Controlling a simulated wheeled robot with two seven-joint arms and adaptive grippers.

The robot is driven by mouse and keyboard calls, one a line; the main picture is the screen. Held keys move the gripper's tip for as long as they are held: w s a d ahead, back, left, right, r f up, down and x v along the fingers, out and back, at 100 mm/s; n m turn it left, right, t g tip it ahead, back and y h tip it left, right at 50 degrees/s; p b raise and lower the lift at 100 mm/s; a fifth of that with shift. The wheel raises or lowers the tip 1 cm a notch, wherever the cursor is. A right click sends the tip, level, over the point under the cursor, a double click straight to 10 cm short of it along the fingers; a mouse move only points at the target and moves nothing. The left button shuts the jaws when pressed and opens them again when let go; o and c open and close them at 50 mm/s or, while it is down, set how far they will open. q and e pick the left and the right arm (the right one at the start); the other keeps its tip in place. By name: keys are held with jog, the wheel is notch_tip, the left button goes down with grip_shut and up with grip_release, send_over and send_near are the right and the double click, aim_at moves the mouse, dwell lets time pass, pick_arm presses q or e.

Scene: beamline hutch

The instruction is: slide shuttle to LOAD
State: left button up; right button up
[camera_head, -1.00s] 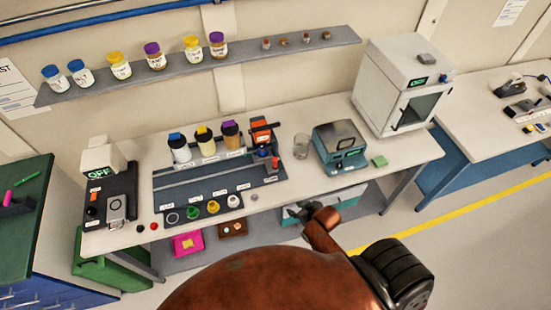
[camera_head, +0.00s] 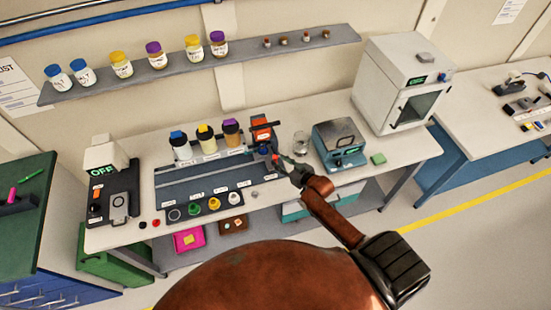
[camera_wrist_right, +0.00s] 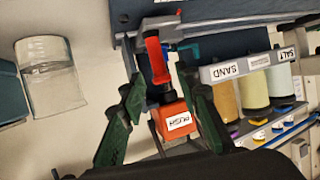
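The dark rail station (camera_head: 205,181) sits on the bench with a long track. An orange-red upright (camera_head: 261,128) stands at its right end. In the right wrist view, an orange block (camera_wrist_right: 178,123) labelled PUSH lies beyond a red handle-like part (camera_wrist_right: 156,58). I cannot tell for sure which part is the shuttle, and no LOAD label is readable. My right gripper (camera_head: 287,164) is at the station's right end. In the wrist view its green fingers (camera_wrist_right: 160,82) are apart, one on each side of the orange block; contact is unclear. My left gripper is out of view.
Three capped jars (camera_head: 207,142) stand behind the track; SAND and SALT labels show in the wrist view. A glass beaker (camera_head: 301,144) and a teal instrument (camera_head: 340,143) stand right of the station. Small coloured pieces (camera_head: 214,204) sit along the front.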

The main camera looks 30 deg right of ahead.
aim_at(276, 159)
jog(key=shift+x, duration=2.1)
jog(key=shift+c, duration=0.2)
grip_shut()
